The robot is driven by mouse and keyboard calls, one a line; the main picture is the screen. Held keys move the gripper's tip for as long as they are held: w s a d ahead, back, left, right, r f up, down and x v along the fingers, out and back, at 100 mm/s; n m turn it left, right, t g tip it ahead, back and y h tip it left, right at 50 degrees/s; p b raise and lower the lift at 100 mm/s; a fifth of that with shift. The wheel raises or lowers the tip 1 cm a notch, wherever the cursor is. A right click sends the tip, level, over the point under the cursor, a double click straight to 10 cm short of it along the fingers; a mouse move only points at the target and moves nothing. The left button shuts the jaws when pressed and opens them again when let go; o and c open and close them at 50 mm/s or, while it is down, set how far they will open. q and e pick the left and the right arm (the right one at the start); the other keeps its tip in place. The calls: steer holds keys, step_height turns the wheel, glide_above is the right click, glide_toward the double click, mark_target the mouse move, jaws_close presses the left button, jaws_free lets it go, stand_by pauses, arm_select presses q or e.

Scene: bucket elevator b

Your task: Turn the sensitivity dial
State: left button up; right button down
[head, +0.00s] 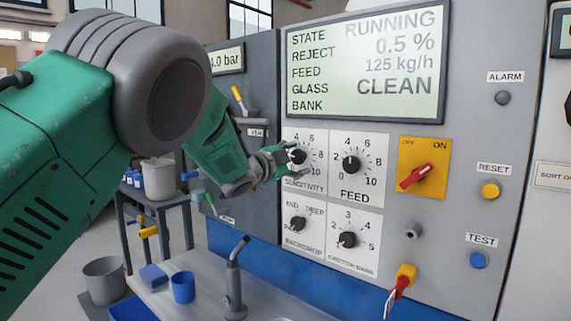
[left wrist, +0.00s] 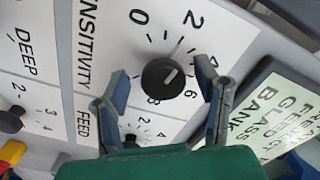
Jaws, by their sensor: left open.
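The sensitivity dial (head: 297,156) is a black knob with a white pointer mark on a white scale plate, at the upper left of the dial group. In the left wrist view the dial (left wrist: 162,78) lies between the two fingers, with its mark toward the numbers near 4 and 6. My left gripper (head: 281,161) reaches the panel from the left. In the left wrist view its fingers (left wrist: 166,95) are spread apart on either side of the dial, with visible gaps. My right gripper is not in view.
The feed dial (head: 351,164) sits close to the right, with the backdrop dial (head: 298,223) and ejection bank dial (head: 348,239) below. A red switch (head: 415,177) on a yellow plate is further right. The display (head: 366,65) is above. A bench with a blue cup (head: 183,287) is below.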

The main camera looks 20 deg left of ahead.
arm_select(q)
steer(key=v, duration=1.1)
steer(key=shift+s, duration=0.15)
